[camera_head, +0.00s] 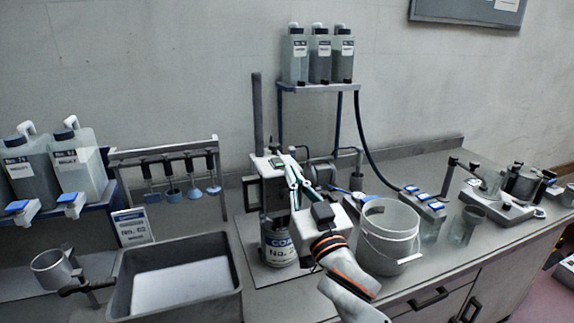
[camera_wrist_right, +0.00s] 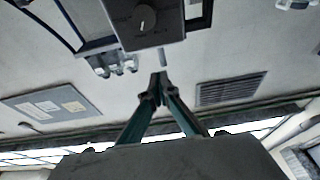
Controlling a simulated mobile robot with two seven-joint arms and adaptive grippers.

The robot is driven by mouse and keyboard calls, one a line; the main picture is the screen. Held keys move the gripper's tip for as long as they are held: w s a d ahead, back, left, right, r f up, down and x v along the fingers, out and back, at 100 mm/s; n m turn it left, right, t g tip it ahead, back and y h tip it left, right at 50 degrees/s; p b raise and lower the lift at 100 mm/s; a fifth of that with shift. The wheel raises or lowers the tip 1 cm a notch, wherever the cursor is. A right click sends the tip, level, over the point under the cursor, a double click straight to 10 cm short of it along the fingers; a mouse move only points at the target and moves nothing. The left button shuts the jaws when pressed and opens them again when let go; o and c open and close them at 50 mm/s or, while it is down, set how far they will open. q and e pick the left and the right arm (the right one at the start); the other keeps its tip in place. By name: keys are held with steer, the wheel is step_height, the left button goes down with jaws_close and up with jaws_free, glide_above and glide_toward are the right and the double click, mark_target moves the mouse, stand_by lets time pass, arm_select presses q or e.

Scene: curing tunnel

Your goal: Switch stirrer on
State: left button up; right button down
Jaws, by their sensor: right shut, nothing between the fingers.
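The stirrer (camera_head: 262,170) is a box-shaped head on a tall dark post, with a small green patch near its top. A labelled can (camera_head: 279,243) stands beneath it on a base plate. In the right wrist view a dark box, apparently the stirrer head (camera_wrist_right: 170,35), shows a round knob (camera_wrist_right: 145,18) with a pale mark. My right gripper (camera_head: 288,170) is shut and empty, its fingertips close to the stirrer head's right side. The tips (camera_wrist_right: 157,82) also show in the wrist view, apart from the knob in the picture; contact cannot be told. My left gripper is not in view.
A clear bucket (camera_head: 388,235) stands just right of my right gripper. A grey basin (camera_head: 228,292) lies front left, with a rack of hanging paddles (camera_head: 170,150) behind it. Glassware and a hotplate (camera_head: 497,207) crowd the right.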

steer(key=v, duration=0.2)
steer(key=shift+s+f, duration=0.25)
steer(key=shift+f, duration=0.05)
stand_by(1.3)
